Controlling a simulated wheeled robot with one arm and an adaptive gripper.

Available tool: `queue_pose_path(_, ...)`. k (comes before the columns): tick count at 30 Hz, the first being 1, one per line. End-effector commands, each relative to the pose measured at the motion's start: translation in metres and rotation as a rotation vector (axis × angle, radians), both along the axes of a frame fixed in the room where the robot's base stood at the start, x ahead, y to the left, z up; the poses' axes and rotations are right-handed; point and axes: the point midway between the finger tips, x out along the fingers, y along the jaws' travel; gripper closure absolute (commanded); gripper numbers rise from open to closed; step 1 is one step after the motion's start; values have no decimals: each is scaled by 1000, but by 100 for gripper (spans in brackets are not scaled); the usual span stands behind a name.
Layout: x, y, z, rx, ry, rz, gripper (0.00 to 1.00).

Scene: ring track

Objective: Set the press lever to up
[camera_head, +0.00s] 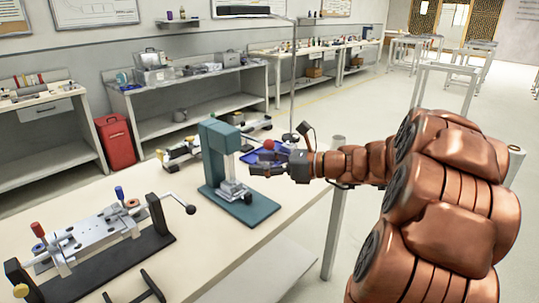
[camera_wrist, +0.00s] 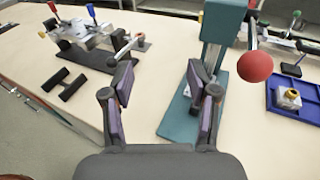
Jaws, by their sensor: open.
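The teal press (camera_head: 215,150) stands on the bench, and its column also shows in the wrist view (camera_wrist: 222,22). Its lever ends in a red ball knob (camera_wrist: 255,66), seen right of the column in the wrist view, with a short rod (camera_wrist: 252,32) above the ball. In the head view the knob (camera_head: 268,144) shows just above my gripper (camera_head: 268,166), below the top of the press. In the wrist view my gripper (camera_wrist: 158,79) is open and empty, with its right finger in front of the press base. The knob is outside the fingers, to the right.
A clamping fixture (camera_head: 95,240) with red and blue knobs and a black-tipped handle lies to the left on the bench. A blue tray (camera_wrist: 295,95) holding a small metal part lies right of the press. Bare bench top shows between fixture and press.

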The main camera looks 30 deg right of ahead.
Motion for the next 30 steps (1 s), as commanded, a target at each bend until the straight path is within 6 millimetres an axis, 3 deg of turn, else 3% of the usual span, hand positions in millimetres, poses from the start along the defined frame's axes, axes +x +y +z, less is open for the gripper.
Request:
queue_pose_path(1,1,-28,-4,55,-7,-65,41)
queue_pose_path(3,1,-57,-2,119,-18,-132,41)
queue_pose_path(6,0,-85,2,179,-33,-196,41)
queue_pose_path(9,0,-98,4,209,-41,-225,41)
queue_pose_path(14,11,-95,5,214,-41,-229,41)
queue_pose_path(24,54,-73,5,212,-41,-226,41)
queue_pose_path(30,67,-67,5,211,-42,-227,41)
